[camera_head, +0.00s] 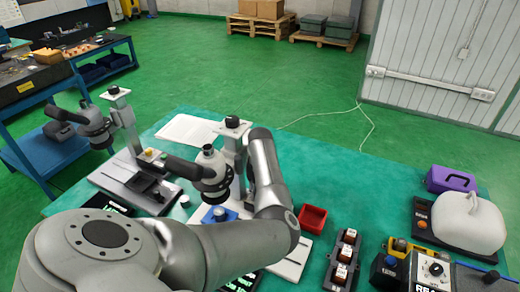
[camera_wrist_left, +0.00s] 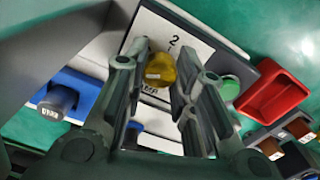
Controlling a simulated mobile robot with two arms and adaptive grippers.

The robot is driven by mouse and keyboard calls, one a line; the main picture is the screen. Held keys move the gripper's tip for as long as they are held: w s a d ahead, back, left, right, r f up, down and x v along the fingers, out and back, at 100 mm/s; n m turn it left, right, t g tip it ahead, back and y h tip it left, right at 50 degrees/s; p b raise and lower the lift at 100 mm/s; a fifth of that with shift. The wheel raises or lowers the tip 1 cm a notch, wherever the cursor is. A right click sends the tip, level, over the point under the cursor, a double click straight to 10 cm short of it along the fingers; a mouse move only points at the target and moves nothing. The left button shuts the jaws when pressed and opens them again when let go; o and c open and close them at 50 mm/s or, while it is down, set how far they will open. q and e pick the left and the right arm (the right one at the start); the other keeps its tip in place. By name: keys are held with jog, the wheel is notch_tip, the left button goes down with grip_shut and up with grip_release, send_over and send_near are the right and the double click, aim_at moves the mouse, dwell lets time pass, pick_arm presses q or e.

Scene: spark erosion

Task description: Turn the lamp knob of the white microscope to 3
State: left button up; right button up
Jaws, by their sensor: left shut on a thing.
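The white microscope (camera_head: 233,152) stands at the middle of the green table, with a dark eyepiece head and a pale base. In the left wrist view its lamp knob (camera_wrist_left: 160,70) is yellow, with a small pale mark on its face. It sits on a white label plate with a printed 2 beside it and partly covered lettering below. My left gripper (camera_wrist_left: 163,62) has its two fingers on either side of the knob, shut on it. In the head view my own arm hides the knob and the fingers. My right gripper is not in view.
A second, darker microscope (camera_head: 121,120) stands on the left. A blue block (camera_wrist_left: 85,93) with a dark knob is close left of the fingers; a red tray (camera_head: 312,218) lies to the right. A rack of small bottles (camera_head: 343,260) and a purple box (camera_head: 450,180) stand further right.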

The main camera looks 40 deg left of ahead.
pick_arm(q)
jog(key=m, duration=0.9)
jog(key=shift+m, duration=0.3)
jog(key=m, duration=0.4)
jog(key=shift+r+m, duration=0.1)
jog(key=shift+m, duration=0.2)
jog(key=m+p, duration=0.1)
jog(key=m, duration=0.3)
jog(key=shift+m+p, duration=0.3)
jog(key=m+p, duration=0.2)
jog(key=m, duration=0.3)
jog(key=shift+r, duration=0.1)
jog(key=m+p, duration=0.2)
jog(key=m, duration=0.3)
jog(key=m+p, duration=0.2)
jog(key=shift+a+r+m+p, duration=0.1)
jog(key=shift+r+m+p, duration=0.05)
jog(key=shift+m+p, duration=1.85)
jog(key=shift+p, duration=0.1)
jog(key=shift+f, duration=0.2)
